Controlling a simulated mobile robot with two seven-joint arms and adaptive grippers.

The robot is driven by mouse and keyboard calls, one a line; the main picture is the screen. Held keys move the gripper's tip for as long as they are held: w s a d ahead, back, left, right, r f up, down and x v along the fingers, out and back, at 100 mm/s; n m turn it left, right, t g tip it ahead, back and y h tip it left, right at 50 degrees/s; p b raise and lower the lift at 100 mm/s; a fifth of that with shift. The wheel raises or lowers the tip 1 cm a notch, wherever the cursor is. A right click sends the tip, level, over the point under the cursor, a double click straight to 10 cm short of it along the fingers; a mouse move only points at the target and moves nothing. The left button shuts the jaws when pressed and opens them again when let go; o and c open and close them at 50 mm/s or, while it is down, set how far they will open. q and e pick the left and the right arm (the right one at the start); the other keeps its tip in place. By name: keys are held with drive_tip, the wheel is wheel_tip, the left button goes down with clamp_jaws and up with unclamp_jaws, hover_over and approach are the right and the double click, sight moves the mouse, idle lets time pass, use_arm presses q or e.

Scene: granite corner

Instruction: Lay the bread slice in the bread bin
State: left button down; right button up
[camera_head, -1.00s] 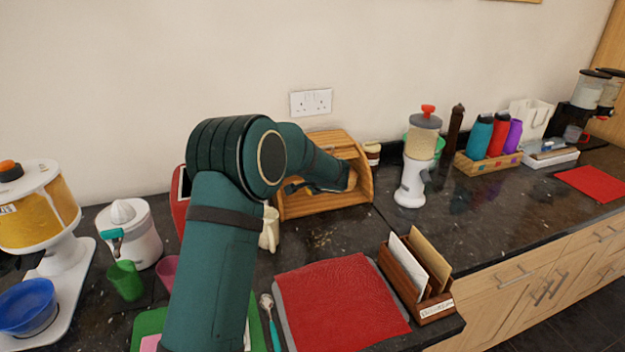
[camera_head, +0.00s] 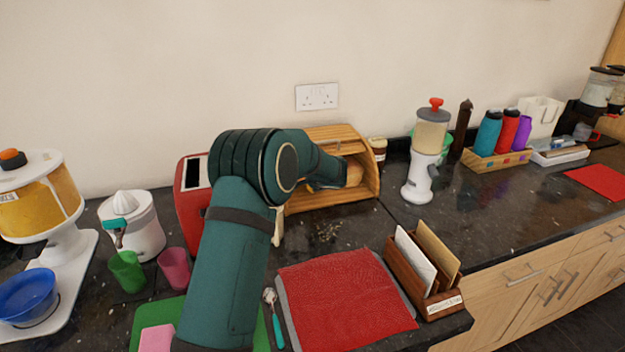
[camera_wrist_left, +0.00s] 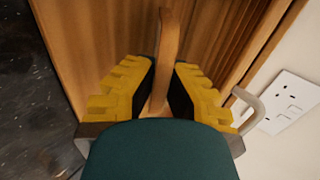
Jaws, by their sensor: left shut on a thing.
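The wooden bread bin (camera_head: 341,133) stands against the wall with its slatted roll-top raised and its front open. Something tan and rounded (camera_head: 354,172) shows inside it, partly hidden by my left arm. My right gripper is not in view.
A red toaster (camera_head: 190,210) stands left of the bin, and a cream mug (camera_head: 278,228) is partly hidden behind my arm. A white dispenser (camera_head: 420,170) stands right. A red mat (camera_head: 345,300) and a letter rack (camera_head: 425,280) lie in front.

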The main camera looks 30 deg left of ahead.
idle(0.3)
use_arm(q)
drive_tip(key=c, duration=1.1)
unclamp_jaws()
drive_tip(key=shift+o, duration=0.2)
drive_tip(key=shift+b+v, duration=0.45)
drive_tip(key=shift+v, duration=1.15)
drive_tip(key=shift+b+v, duration=0.45)
drive_tip(key=shift+v, duration=2.5)
